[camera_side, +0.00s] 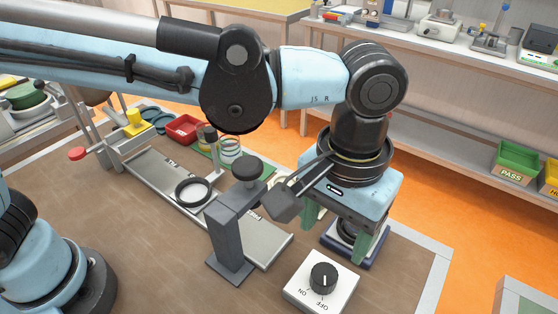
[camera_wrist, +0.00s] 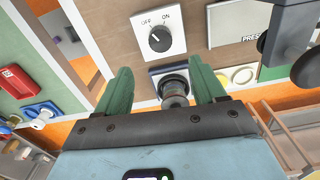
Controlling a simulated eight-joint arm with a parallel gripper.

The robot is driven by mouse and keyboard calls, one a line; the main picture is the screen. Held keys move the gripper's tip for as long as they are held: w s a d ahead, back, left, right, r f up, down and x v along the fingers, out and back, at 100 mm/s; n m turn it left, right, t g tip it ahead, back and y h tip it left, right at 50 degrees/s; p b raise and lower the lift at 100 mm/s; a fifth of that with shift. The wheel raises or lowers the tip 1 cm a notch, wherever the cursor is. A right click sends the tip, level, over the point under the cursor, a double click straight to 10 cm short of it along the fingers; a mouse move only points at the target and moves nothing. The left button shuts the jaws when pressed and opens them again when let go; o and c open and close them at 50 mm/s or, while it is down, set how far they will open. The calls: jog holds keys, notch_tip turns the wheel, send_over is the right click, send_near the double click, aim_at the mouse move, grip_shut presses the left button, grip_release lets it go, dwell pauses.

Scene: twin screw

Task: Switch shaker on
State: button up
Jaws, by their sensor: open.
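A white switch box with a black rotary knob (camera_side: 323,276) sits on the brown table at the front right. Its face is marked ON and OFF. In the wrist view the knob (camera_wrist: 160,39) has a white mark pointing to the upper left, toward OFF. My gripper (camera_side: 338,235) is open, green fingers pointing down, behind the switch box and apart from it. In the wrist view my gripper (camera_wrist: 160,65) has its fingers spread, with a dark round part (camera_wrist: 175,88) on a blue base between them. I cannot tell whether this device is the shaker. My gripper partly hides it.
A grey stand with a black top knob (camera_side: 248,168) rises left of the switch box, close to my gripper. A grey plate (camera_side: 272,236) with a ring holder lies behind it. Red bin (camera_side: 184,129) and coil are farther back. The table's right edge is close.

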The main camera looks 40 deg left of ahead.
aim_at(325, 274)
notch_tip(325, 274, down, 12)
jog(key=shift+r, duration=0.1)
dwell(0.5)
jog(key=c, duration=1.1)
jog(key=shift+o, duration=0.2)
